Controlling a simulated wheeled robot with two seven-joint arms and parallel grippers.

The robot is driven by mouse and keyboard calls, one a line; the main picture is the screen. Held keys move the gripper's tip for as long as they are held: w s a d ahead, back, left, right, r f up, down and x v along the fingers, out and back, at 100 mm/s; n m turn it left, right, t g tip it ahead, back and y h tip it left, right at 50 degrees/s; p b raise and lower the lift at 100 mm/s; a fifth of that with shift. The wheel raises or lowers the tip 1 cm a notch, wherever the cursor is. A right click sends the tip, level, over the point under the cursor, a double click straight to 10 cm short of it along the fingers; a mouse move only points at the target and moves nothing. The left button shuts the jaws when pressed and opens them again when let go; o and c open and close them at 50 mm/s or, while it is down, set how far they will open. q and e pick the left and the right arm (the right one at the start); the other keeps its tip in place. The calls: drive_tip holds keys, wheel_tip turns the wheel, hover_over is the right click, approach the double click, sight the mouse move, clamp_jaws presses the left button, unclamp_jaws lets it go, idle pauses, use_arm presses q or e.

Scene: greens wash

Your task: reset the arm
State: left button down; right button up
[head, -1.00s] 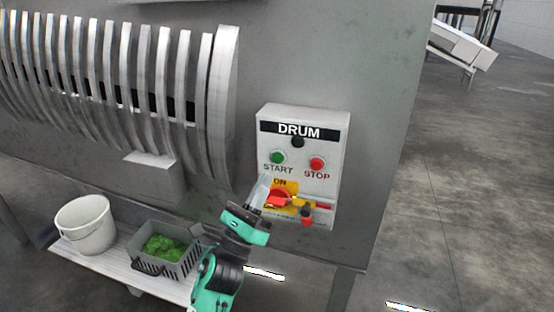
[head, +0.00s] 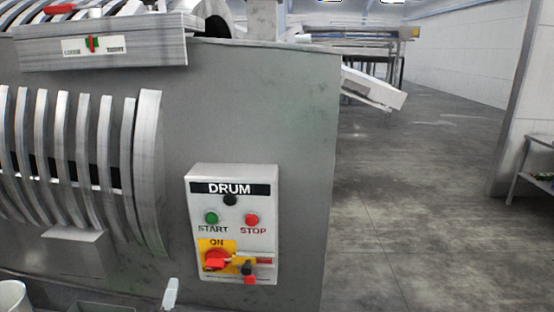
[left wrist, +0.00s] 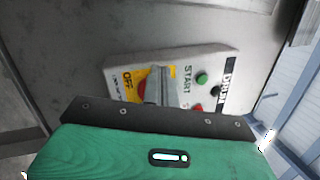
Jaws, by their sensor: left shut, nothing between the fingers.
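My left gripper (head: 171,288) shows only its pale fingertips at the bottom edge of the head view, below and left of the DRUM control box (head: 232,174). In the left wrist view the gripper (left wrist: 158,86) is shut and empty, and its fingers overlap the picture of the box (left wrist: 208,66). The box carries a green START button (head: 211,218), a red STOP button (head: 252,219) and a red rotary switch (head: 215,261) on a yellow plate. A red and black piece (head: 248,268) sits beside the switch. My right gripper is not in view.
The box is mounted on a large grey machine (head: 270,110) with curved metal ribs (head: 148,170) at left. A white bucket (head: 12,297) shows at the lower left corner. Open concrete floor (head: 410,210) lies to the right, with a metal table (head: 530,183) at the far right.

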use_arm(q)
drive_tip(key=s+a+f+n+g, duration=0.1)
drive_tip(key=s+f+n+g, duration=1.25)
drive_tip(key=f, duration=0.55)
drive_tip(key=s+d+f+n+g+h, duration=0.1)
drive_tip(key=s+f+n+g, duration=0.15)
drive_tip(key=s, duration=0.45)
drive_tip(key=s+d+f+n+g+h, duration=0.1)
drive_tip(key=s+f+n, duration=0.15)
drive_tip(key=s, duration=0.35)
wheel_tip(320, 180, down, 29)
drive_tip(key=m+g, duration=0.1)
drive_tip(key=s+a+f+g, duration=0.1)
drive_tip(key=s+a+f, duration=0.1)
drive_tip(key=s+f, duration=0.8)
drive_tip(key=s+a+f, duration=0.1)
drive_tip(key=s+f, duration=0.8)
drive_tip(key=f, duration=0.2)
drive_tip(key=shift+s+a+g+y, duration=0.3)
drive_tip(key=shift+s+a+g, duration=0.05)
drive_tip(key=shift+g, duration=0.05)
drive_tip(key=shift+s, duration=0.1)
